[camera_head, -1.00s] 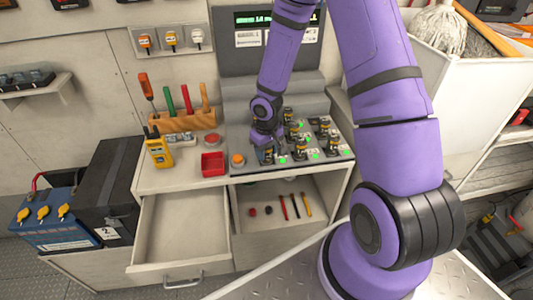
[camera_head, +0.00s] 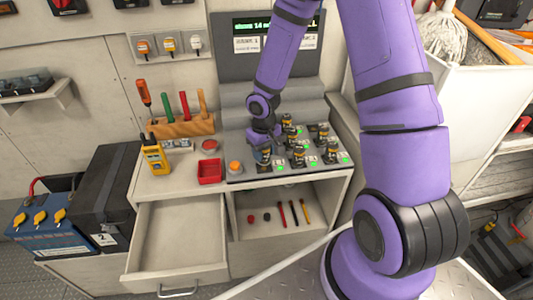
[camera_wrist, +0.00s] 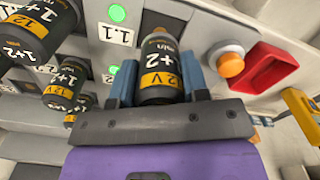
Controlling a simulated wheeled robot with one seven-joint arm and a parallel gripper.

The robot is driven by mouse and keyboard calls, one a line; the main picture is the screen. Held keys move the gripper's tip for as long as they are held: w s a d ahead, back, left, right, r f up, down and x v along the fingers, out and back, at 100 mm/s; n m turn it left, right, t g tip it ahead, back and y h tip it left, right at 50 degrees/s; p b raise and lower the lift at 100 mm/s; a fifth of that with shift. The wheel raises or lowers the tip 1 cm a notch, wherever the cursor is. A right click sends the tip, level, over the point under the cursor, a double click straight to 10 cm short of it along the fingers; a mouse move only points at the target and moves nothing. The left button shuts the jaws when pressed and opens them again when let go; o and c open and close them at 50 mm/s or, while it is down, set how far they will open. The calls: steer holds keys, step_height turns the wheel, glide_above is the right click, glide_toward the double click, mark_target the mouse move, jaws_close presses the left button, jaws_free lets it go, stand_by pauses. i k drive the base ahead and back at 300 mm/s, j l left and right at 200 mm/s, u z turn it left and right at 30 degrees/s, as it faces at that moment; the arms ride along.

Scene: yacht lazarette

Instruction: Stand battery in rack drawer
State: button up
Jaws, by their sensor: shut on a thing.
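My gripper (camera_wrist: 158,85) is shut on a dark cylindrical battery with a yellow 12V band (camera_wrist: 160,58), seen close in the wrist view. In the head view this battery (camera_head: 263,157) is at the front left of the rack, by the orange button. I cannot tell whether its base touches the rack. The rack (camera_head: 317,171) holds several similar batteries (camera_head: 298,157), upright, with green lights beside them. The open drawer (camera_head: 178,240) at the lower left is empty.
An orange button (camera_head: 234,167) and a red bin (camera_head: 210,171) sit left of the rack. A yellow meter (camera_head: 155,157) and a wooden tool block (camera_head: 182,126) stand farther left. A shelf below the rack (camera_head: 290,225) holds small tools.

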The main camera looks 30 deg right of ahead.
mark_target(175, 229)
steer(key=k, duration=0.45)
steer(key=i+j+u, duration=0.15)
steer(key=j, duration=0.3)
steer(key=i+j+u, duration=0.15)
steer(key=j, duration=0.25)
steer(key=i+j+u, duration=0.2)
steer(key=i+j, duration=0.1)
steer(key=j, duration=0.05)
